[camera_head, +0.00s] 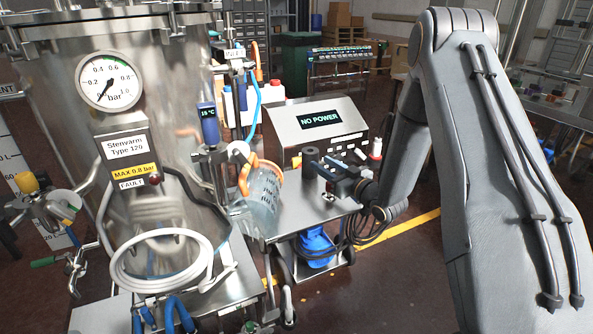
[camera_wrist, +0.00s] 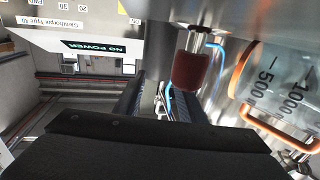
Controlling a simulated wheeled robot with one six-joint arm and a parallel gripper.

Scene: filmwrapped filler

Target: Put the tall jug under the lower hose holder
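The tall jug (camera_head: 264,205) is clear with an orange rim and handle. In the head view it stands between the steel tank and the cart top, left of my gripper (camera_head: 318,168); its base is hard to make out. In the wrist view the jug (camera_wrist: 275,95) is at the right, with 500 and 1000 marks, apart from my fingers. My gripper (camera_wrist: 155,103) is open, with a gap between its dark fingers and nothing seen held. A metal bracket (camera_head: 207,156) sits on the tank side below a blue 15 °C display; I cannot tell which part is the lower hose holder.
The steel cart top (camera_head: 310,210) carries a control box (camera_head: 316,128) reading NO POWER. The tank (camera_head: 160,70) fills the left, with a coiled white hose (camera_head: 160,262) in front. A red-brown cylinder (camera_wrist: 191,72) on a rod is close to my fingers.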

